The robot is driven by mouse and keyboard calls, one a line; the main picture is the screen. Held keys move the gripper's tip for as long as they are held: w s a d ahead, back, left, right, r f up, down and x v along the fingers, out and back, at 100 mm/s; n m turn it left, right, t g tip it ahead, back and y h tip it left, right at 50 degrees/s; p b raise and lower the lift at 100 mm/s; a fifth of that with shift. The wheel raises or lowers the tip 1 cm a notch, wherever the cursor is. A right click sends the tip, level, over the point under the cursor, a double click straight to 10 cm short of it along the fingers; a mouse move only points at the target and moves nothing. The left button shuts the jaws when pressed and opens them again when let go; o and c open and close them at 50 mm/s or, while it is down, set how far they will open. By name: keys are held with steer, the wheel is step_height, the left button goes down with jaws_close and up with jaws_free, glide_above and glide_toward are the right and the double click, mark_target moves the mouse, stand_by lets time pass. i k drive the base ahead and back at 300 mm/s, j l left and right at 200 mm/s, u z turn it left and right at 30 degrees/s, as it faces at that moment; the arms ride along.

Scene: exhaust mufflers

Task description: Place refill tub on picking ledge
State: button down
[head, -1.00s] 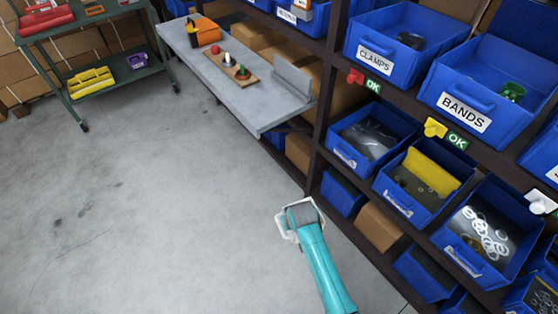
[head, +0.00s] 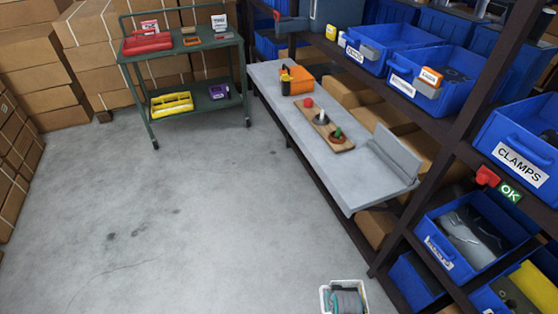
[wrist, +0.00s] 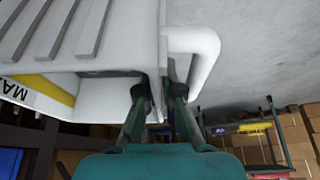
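The refill tub is a white tub (wrist: 85,30) with a ribbed side, a side handle and a partly visible label. It fills the upper left of the wrist view. My gripper (wrist: 160,92) has its two dark fingertips closed about the tub's edge beside the handle; the exact contact is partly hidden. In the head view the tub's white rim (head: 345,283) shows at the bottom edge, with my gripper (head: 347,301) over it. The picking ledge (head: 350,177) is a long grey shelf up ahead of the tub, with an upright grey plate at its near right end.
On the ledge are a wooden board (head: 342,147) with small coloured pieces and an orange box (head: 298,82). Shelving with blue bins (head: 462,243) stands at right. A green cart (head: 190,110) and cartons (head: 45,65) are at the back. The floor at left is clear.

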mark_target(274, 70)
steer(key=i+j, duration=0.3)
steer(key=i+j+z, duration=0.15)
steer(key=i+j, duration=0.15)
steer(key=j, duration=0.15)
steer(key=i+j, duration=0.3)
steer(key=j, duration=0.15)
steer(key=i+j+z, duration=0.1)
steer(key=i+j, duration=0.2)
steer(key=j, duration=0.1)
